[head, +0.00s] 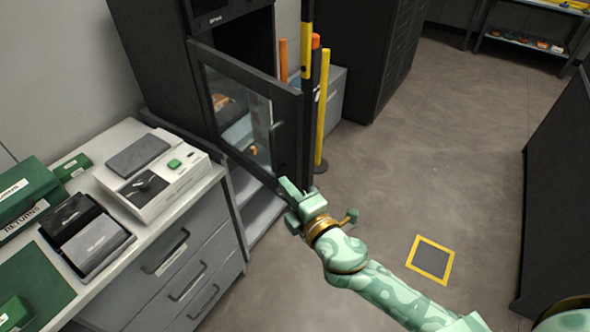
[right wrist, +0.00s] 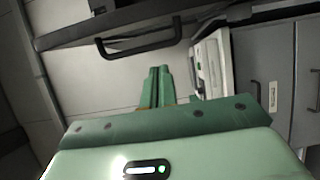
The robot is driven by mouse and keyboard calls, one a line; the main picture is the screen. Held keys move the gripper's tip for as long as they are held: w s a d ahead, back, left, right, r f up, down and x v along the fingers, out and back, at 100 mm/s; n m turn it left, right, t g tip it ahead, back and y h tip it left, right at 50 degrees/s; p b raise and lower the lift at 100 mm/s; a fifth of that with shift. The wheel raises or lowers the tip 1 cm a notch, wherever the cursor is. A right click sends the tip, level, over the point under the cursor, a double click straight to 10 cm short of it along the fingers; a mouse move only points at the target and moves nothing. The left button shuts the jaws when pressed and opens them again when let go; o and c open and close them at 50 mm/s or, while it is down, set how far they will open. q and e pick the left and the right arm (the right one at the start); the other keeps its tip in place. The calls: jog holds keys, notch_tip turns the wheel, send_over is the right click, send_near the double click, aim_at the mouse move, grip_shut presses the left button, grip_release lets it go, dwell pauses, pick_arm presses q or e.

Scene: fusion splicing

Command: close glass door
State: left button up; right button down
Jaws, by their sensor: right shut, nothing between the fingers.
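The glass door (head: 289,130), with a black frame and a clear pane, stands swung open from the tall dark cabinet (head: 158,60) in the head view. In the right wrist view the dark door edge (right wrist: 75,35) crosses the top, with a black bar handle (right wrist: 140,47) below it. My right gripper (head: 286,186) is by the door's lower free corner in the head view; I cannot tell whether it touches. In the right wrist view its green fingers (right wrist: 155,88) are together and empty, pointing toward the handle. My left gripper is not in view.
A grey drawer counter (head: 190,255) stands at the left, with a white splicer-like device (head: 160,175) and green boxes (head: 25,195). Yellow and orange posts (head: 325,110) stand behind the door. The floor to the right is open, with a yellow-edged square (head: 430,260).

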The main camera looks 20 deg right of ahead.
aim_at(296, 171)
jog(key=shift+w+d+f, duration=0.1)
jog(key=shift+w+d, duration=0.4)
jog(key=shift+w, duration=0.25)
jog(key=shift+w+d+r, duration=0.1)
jog(key=shift+w+d, duration=0.45)
jog(key=shift+w, duration=0.25)
jog(key=shift+w+d+f, duration=0.1)
jog(key=shift+w+d, duration=0.4)
jog(key=shift+w, duration=0.25)
jog(key=shift+d, duration=0.15)
